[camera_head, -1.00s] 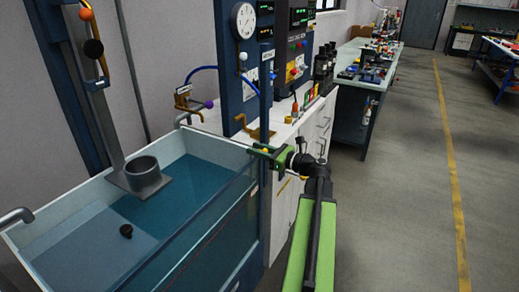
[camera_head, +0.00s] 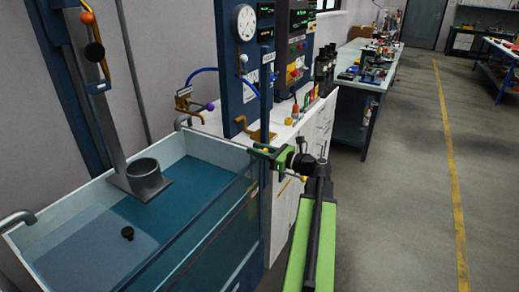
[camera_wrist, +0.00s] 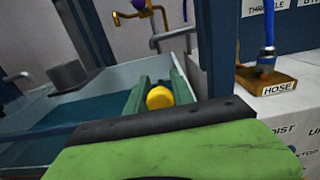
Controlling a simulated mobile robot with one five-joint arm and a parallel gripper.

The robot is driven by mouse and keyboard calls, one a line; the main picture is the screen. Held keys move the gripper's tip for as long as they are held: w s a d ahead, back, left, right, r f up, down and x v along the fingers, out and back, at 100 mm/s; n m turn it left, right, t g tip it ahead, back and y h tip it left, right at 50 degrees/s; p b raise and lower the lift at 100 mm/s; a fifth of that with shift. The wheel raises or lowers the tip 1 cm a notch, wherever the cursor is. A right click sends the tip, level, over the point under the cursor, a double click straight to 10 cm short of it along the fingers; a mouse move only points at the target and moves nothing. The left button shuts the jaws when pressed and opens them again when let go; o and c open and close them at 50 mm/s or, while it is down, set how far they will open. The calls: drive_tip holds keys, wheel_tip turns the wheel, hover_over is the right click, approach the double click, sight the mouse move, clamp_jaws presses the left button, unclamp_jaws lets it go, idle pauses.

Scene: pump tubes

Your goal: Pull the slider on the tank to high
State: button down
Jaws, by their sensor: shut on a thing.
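The tank (camera_head: 60,207) is a pale-walled basin of blue water at the left in the head view; its wall (camera_wrist: 115,91) also shows in the wrist view. A small yellow knob (camera_head: 265,151), which looks like the slider's handle, is at the tank's far right corner. In the wrist view the yellow knob (camera_wrist: 159,98) sits between the two green fingers. My gripper (camera_head: 262,152) is shut on this knob. The slider's track and its high and low marks are not readable.
A dark blue post (camera_head: 265,95) rises right beside my gripper. A white counter (camera_head: 312,125) with bottles and a control panel stands behind. A block labelled HOSE (camera_wrist: 266,85) is at the right in the wrist view. The floor (camera_head: 400,200) to the right is clear.

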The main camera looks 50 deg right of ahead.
wheel_tip(320, 180, up, 10)
drive_tip(key=p, duration=0.9)
drive_tip(key=shift+d, duration=0.1)
drive_tip(key=shift+f, duration=0.2)
drive_tip(key=c, duration=1.1)
unclamp_jaws()
drive_tip(key=shift+c, duration=0.2)
drive_tip(key=v, duration=1.7)
drive_tip(key=shift+s, duration=0.2)
drive_tip(key=shift+f, duration=0.1)
